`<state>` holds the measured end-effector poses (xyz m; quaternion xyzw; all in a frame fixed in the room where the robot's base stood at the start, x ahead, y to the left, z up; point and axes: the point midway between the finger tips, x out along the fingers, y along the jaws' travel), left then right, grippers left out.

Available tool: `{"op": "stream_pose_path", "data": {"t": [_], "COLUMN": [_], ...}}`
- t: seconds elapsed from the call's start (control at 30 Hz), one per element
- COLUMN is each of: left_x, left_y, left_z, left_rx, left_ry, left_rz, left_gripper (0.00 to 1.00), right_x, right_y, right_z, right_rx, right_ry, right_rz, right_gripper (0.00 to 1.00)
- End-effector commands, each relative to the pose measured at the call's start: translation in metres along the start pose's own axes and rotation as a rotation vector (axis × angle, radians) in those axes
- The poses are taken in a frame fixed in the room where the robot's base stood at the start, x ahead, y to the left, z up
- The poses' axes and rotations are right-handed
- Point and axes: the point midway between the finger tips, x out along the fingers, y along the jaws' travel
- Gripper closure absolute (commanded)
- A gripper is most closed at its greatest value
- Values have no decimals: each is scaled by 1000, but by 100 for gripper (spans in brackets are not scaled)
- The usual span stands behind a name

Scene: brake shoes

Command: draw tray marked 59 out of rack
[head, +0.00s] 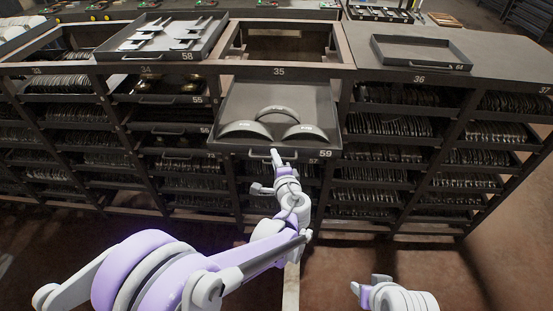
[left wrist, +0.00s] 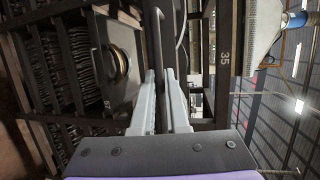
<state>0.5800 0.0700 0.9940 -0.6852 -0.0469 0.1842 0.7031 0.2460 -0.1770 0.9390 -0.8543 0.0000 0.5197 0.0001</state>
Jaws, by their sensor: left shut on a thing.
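The tray marked 59 (head: 240,150) juts out of the front of the rack (head: 343,75) below the 35 label. It is dark grey, looks about level, and holds three curved brake shoes (head: 245,129). My left gripper (head: 276,158) is at the middle of its front edge. In the left wrist view, the left gripper (left wrist: 166,90) is shut on the tray's dark handle bar (left wrist: 156,50), which runs between the fingers. Whether the tray's rear end is still inside the rack is hidden. My right gripper (head: 372,284) is low at the right, away from the rack; its jaws are unclear.
Tray 58 (head: 110,56) with light parts lies on the rack top at left. An empty tray (head: 420,64) lies on the top at right. Several trays of parts fill the neighbouring columns (head: 385,127). Open floor (head: 480,265) lies in front.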

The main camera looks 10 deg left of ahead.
Motion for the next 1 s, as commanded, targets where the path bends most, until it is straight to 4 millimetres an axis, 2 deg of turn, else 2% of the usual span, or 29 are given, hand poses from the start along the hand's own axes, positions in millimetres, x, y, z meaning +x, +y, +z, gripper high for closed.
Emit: {"op": "stream_pose_path", "data": {"t": [0.5, 0.53, 0.7, 1.0], "left_x": [1, 1, 1, -2], "left_y": [-1, -1, -1, -1], "left_z": [1, 1, 1, 1], "left_rx": [1, 1, 1, 1], "left_ry": [0, 0, 0, 0], "left_rz": [-1, -1, -1, -1], "left_gripper": [100, 82, 53, 53], "right_x": [0, 0, 0, 0], "right_y": [0, 0, 0, 0], "right_z": [0, 0, 0, 0], "right_rx": [0, 0, 0, 0], "right_ry": [0, 0, 0, 0], "right_rz": [0, 0, 0, 0], "right_gripper": [50, 50, 50, 50]}}
